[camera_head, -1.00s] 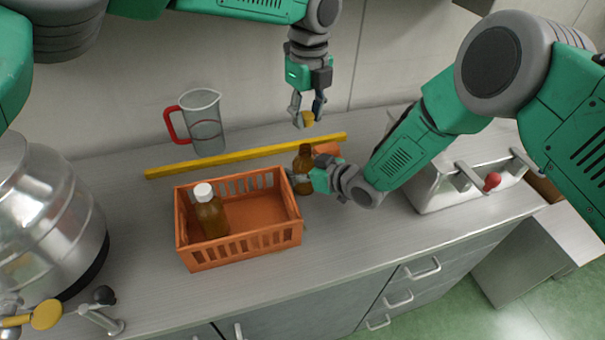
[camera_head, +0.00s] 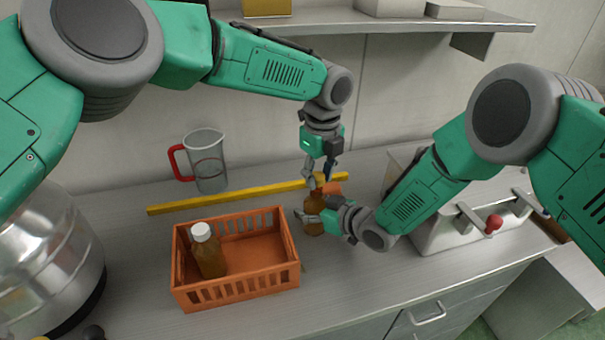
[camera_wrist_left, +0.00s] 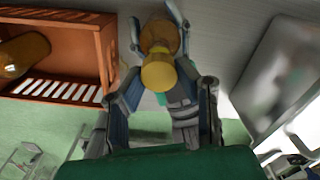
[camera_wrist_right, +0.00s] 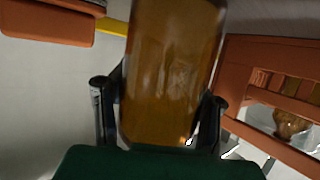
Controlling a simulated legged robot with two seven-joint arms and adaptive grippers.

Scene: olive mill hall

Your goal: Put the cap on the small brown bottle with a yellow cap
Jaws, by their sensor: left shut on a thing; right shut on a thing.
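The small brown bottle (camera_head: 315,200) stands upright on the counter, right of the orange crate. My right gripper (camera_head: 312,220) is shut around its body; the brown glass fills the right wrist view (camera_wrist_right: 172,75). My left gripper (camera_head: 320,184) points down directly above the bottle's neck. It is shut on the yellow cap (camera_wrist_left: 158,73), which in the left wrist view lines up over the bottle (camera_wrist_left: 160,36).
The orange crate (camera_head: 238,294) holds a white-capped brown bottle (camera_head: 210,256). A red-handled jug (camera_head: 207,165) stands behind a yellow bar (camera_head: 230,196). An orange object (camera_head: 332,187) lies behind the bottle. A metal device with a red knob (camera_head: 494,222) stands right. A shelf (camera_head: 400,20) hangs above.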

